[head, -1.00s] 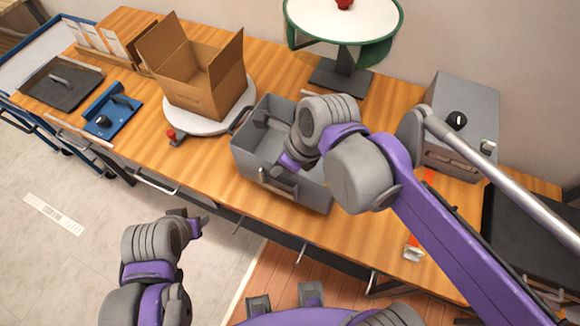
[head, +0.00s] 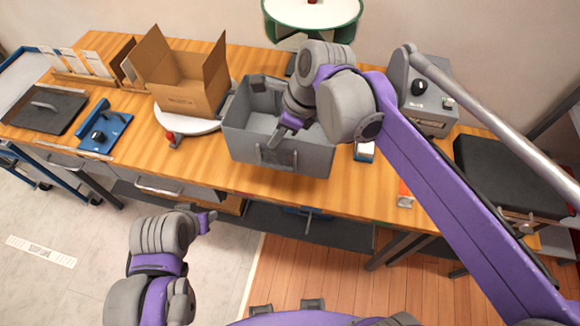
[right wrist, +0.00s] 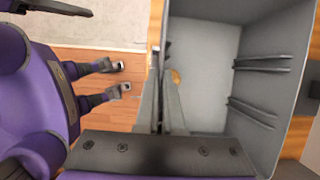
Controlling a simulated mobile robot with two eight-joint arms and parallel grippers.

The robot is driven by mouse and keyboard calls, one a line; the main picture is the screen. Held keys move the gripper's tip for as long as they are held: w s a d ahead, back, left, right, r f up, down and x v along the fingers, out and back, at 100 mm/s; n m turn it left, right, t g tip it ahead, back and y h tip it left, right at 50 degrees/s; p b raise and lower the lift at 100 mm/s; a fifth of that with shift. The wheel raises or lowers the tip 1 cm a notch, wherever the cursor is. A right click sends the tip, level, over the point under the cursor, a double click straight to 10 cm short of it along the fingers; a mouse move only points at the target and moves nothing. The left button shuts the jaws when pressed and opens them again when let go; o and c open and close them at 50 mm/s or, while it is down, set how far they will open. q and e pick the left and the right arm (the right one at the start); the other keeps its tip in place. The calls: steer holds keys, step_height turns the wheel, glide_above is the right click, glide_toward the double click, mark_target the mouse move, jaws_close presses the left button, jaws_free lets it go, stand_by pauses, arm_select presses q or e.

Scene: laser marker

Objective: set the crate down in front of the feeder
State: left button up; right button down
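The grey open crate (head: 240,148) stands upright over the wooden bench, right of the turntable; I cannot tell whether its base touches the bench. My right gripper (head: 287,134) is at the crate's near wall, above the front handle. In the right wrist view its fingers (right wrist: 168,95) close around the wall rim of the crate (right wrist: 205,55).
A cardboard box (head: 190,95) sits on the white turntable (head: 175,122) left of the crate. A grey machine with a black knob (head: 430,110), a small blue-and-white item (head: 364,151) and an orange-and-white item (head: 405,195) are to the right.

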mark_target(279, 161)
step_height(279, 161, down, 10)
steer(key=shift+w+d+r, duration=0.1)
stand_by(0.4)
steer(key=shift+f+b, duration=0.3)
steer(key=c, duration=1)
jaws_free()
steer(key=shift+r, duration=0.1)
steer(key=shift+c, duration=0.2)
steer(key=shift+r, duration=0.1)
